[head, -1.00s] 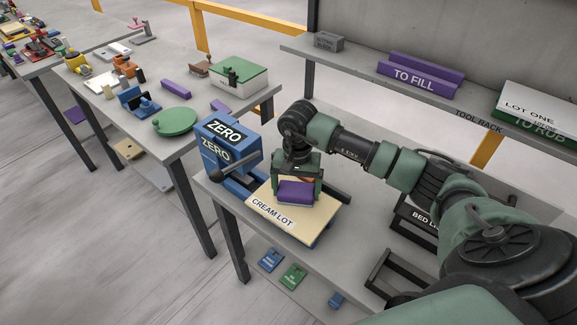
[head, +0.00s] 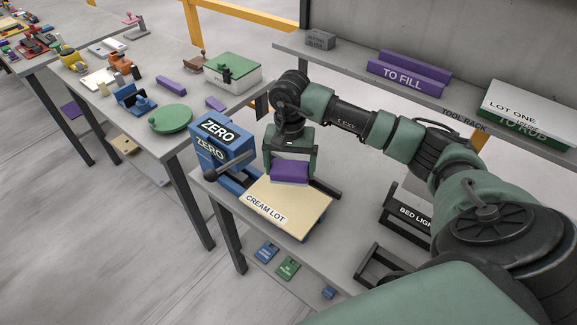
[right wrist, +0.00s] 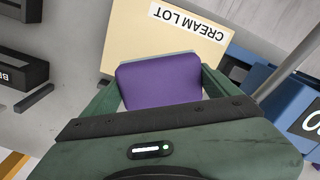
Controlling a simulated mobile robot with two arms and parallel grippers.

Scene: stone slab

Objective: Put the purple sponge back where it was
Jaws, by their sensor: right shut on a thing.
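The purple sponge (head: 289,172) is held between the fingers of my right gripper (head: 289,165). It is over the back edge of the cream board labelled CREAM LOT (head: 290,215). In the right wrist view the sponge (right wrist: 160,80) sits between the green fingers of the gripper (right wrist: 158,88), with the cream board (right wrist: 135,35) beyond it. A paler layer shows along one edge of the sponge. I cannot tell how high it is above the bench. My left gripper is not in view.
A blue device marked ZERO (head: 208,152) with a black-knobbed lever stands left of the board. Black racks, one marked BED LIGHT (head: 413,214), are to the right. A shelf behind holds purple TO FILL blocks (head: 410,75) and a stack topped by LOT ONE (head: 525,103).

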